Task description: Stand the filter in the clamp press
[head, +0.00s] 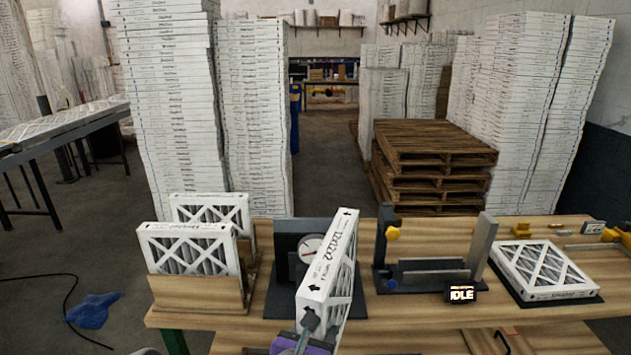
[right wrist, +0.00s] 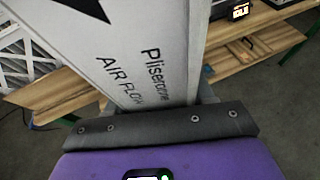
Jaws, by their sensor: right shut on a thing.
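My right gripper (head: 309,322) is shut on the near edge of a white boxed filter (head: 327,272). The filter is upright, edge-on to the head camera, slightly tilted, and covers part of a dial gauge stand. In the right wrist view the held filter (right wrist: 140,50) shows a printed arrow and "AIR FLOW" above my gripper's dark bar. The clamp press (head: 432,273), with grey uprights, a low slot and a yellow knob, stands right of the filter, apart from it. Its slot looks empty. Its display (head: 461,293) reads "IDLE". My left gripper is out of view.
A wooden rack (head: 200,293) holds two filters at the left. The gauge stand (head: 288,240) is behind the held filter. Another filter (head: 546,270) lies flat on a dark mat at the right. Bare bench (head: 400,325) lies in front of the press.

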